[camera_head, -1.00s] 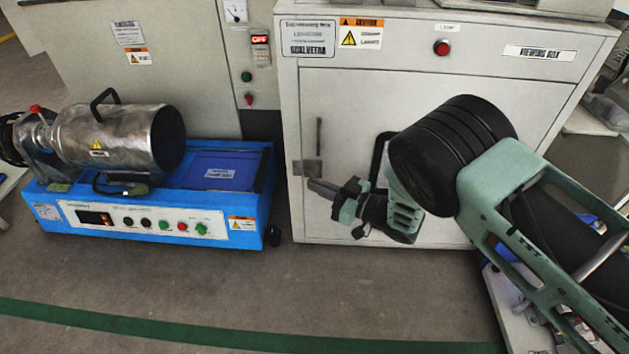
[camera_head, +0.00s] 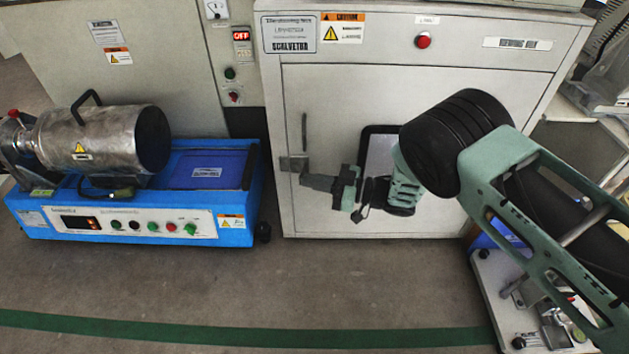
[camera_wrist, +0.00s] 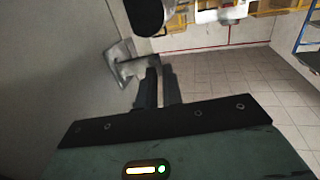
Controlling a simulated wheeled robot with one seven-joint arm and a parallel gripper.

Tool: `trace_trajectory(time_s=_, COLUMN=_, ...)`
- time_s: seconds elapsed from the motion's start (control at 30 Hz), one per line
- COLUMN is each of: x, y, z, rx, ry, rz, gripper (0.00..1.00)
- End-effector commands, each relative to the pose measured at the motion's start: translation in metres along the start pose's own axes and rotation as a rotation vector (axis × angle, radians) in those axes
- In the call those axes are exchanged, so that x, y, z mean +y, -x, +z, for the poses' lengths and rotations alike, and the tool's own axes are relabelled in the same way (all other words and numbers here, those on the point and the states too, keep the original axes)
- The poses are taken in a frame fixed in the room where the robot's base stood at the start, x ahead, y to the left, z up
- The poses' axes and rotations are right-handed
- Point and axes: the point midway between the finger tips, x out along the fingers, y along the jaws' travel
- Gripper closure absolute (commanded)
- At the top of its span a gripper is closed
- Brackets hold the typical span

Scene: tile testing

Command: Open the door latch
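The door latch (camera_head: 293,163) is a small grey metal piece at the left edge of the cabinet door (camera_head: 345,105). In the wrist view the latch (camera_wrist: 119,63) shows as a plate with a lever reaching right. My gripper (camera_head: 309,180) is at the latch's right side, pointing left. In the wrist view my gripper's two dark fingers (camera_wrist: 159,70) have a narrow gap between them. Their tips are at the lever's outer end, but I cannot tell whether they touch it. The door looks closed.
A vertical handle (camera_head: 304,132) is above the latch. A blue machine (camera_head: 235,205) with a metal cylinder (camera_head: 105,138) stands left of the cabinet. A red button (camera_head: 423,40) is above the door. The floor (camera_head: 280,280) in front is clear.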

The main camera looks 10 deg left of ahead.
Motion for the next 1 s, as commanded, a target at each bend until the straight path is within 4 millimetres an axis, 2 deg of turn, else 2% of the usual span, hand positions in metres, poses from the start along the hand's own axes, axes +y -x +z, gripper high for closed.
trace_trajectory(time_s=0.03, x=0.001, y=0.0, z=-0.001, rx=0.001, ry=0.002, rz=0.001, gripper=0.78)
trace_trajectory(time_s=0.07, x=0.001, y=0.0, z=-0.001, rx=0.001, ry=0.002, rz=0.001, gripper=0.73)
trace_trajectory(time_s=0.33, x=0.0, y=0.001, z=0.0, rx=0.0, ry=0.0, rz=0.0, gripper=0.73)
trace_trajectory(time_s=0.47, x=0.001, y=0.008, z=-0.001, rx=-0.001, ry=0.0, rz=0.001, gripper=0.73)
trace_trajectory(time_s=0.67, x=0.002, y=0.045, z=-0.004, rx=-0.002, ry=-0.002, rz=0.005, gripper=0.73)
trace_trajectory(time_s=1.0, x=0.001, y=0.125, z=-0.003, rx=-0.001, ry=-0.002, rz=0.005, gripper=0.73)
